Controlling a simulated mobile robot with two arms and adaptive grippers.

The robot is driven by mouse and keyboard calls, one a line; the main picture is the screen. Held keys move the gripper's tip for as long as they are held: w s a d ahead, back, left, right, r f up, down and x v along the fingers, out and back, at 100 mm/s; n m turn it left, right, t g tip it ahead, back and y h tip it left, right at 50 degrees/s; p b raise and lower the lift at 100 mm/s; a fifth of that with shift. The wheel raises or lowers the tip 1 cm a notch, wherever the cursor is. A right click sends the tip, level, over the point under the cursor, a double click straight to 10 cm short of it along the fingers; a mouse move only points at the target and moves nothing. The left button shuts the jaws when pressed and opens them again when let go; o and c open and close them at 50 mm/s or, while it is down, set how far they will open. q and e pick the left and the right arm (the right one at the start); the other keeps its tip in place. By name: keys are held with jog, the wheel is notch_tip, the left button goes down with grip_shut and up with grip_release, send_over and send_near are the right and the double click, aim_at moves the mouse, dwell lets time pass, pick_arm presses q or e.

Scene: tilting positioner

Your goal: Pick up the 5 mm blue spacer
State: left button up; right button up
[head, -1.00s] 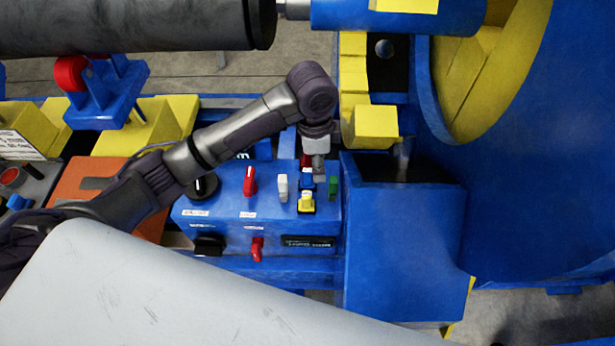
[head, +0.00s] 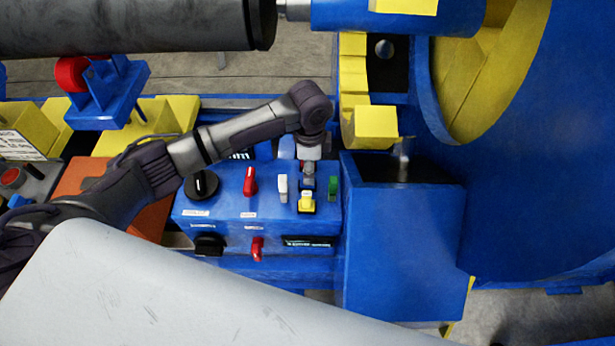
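The blue box (head: 230,210) stands at the middle with small coloured pieces upright on its top: a red piece (head: 250,180), a white piece (head: 283,187), a yellow piece (head: 306,202) and a green piece (head: 332,187). My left gripper (head: 308,183) points down just behind the yellow piece, between the white and green ones. Its fingers are small and partly hidden, so I cannot tell whether they are open or shut. I cannot clearly make out a blue spacer now; the fingertips cover that spot. My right gripper is out of view.
A black knob (head: 201,185) and a red switch (head: 257,249) are on the box. A tall blue housing (head: 405,240) stands close on the right, below a yellow block (head: 376,122). A dark cylinder (head: 130,25) crosses the upper left.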

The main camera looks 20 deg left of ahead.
pick_arm(q)
jog(key=f, duration=0.4)
jog(key=shift+s+a, duration=0.1)
jog(key=shift+a, duration=0.1)
grip_shut()
